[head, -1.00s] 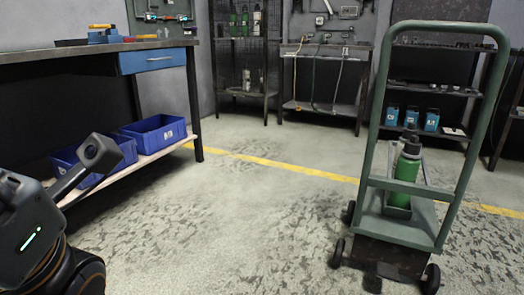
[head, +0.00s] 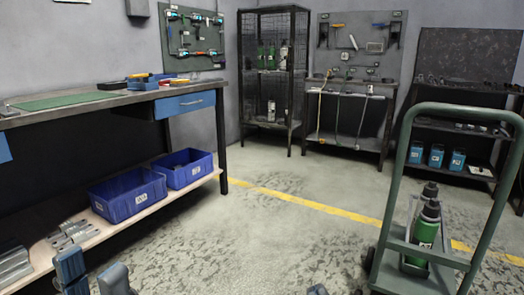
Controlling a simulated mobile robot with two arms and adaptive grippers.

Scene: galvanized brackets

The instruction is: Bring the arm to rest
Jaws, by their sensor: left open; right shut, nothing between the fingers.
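My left gripper (head: 93,277) shows at the bottom left edge as two separate blue-grey fingers. It is open, with nothing seen between the fingers, in front of the bench's lower shelf. My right gripper (head: 317,290) shows only as a small tip at the bottom edge, right of the middle. It is shut with nothing visible in it, and the rest of it is out of the picture. Galvanized brackets (head: 70,234) lie on the lower shelf, with more metal pieces (head: 14,264) at the left edge.
The workbench (head: 120,99) carries a green mat (head: 65,101) and tools. Blue bins (head: 128,194) stand on its lower shelf (head: 110,229). A green hand truck (head: 402,180) with bottles stands at the right. A wire cabinet (head: 272,90) stands behind. The middle floor is clear.

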